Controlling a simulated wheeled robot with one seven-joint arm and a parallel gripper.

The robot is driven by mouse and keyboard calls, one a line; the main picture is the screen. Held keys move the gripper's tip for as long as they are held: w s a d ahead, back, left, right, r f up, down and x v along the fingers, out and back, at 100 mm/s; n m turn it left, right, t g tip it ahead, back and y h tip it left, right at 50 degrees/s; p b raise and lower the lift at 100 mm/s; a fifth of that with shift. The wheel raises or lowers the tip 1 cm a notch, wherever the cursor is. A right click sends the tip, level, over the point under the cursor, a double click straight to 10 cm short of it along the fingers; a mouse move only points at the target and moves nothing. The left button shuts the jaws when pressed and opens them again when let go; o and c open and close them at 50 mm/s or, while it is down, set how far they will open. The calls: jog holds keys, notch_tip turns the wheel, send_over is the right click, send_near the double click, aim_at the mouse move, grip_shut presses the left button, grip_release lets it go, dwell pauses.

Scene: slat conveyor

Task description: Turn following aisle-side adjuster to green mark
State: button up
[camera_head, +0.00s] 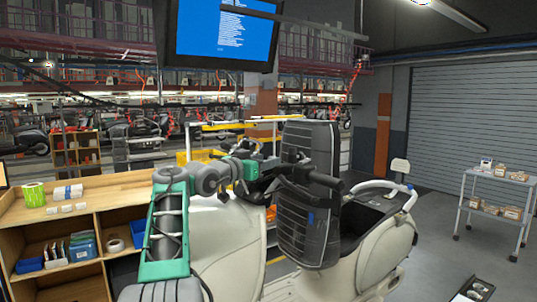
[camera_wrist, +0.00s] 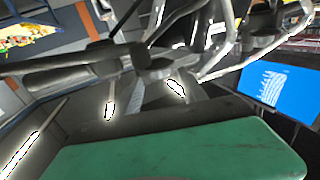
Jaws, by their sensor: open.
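A cream scooter (camera_head: 377,270) with a tall black ribbed front panel (camera_head: 309,190) and a dark handlebar stands right of centre in the head view. My green and grey arm reaches up from the bottom and bends right toward the handlebar. My gripper (camera_head: 268,174) is at the handlebar's left side, just left of the panel; its fingertips are hard to make out against the dark parts. I cannot make out an adjuster or a green mark in either view. The wrist view is tilted, with dark bars across it and a green surface at the bottom.
A wooden shelf unit (camera_head: 98,195) with blue bins stands at left. A blue-screen monitor (camera_head: 222,35) hangs overhead and also shows in the wrist view (camera_wrist: 277,92). A wire cart (camera_head: 497,186) with boxes is at right. Grey floor between scooter and cart is mostly clear.

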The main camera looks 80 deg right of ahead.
jog(key=shift+x, duration=1.05)
jog(key=shift+w, duration=0.1)
grip_shut()
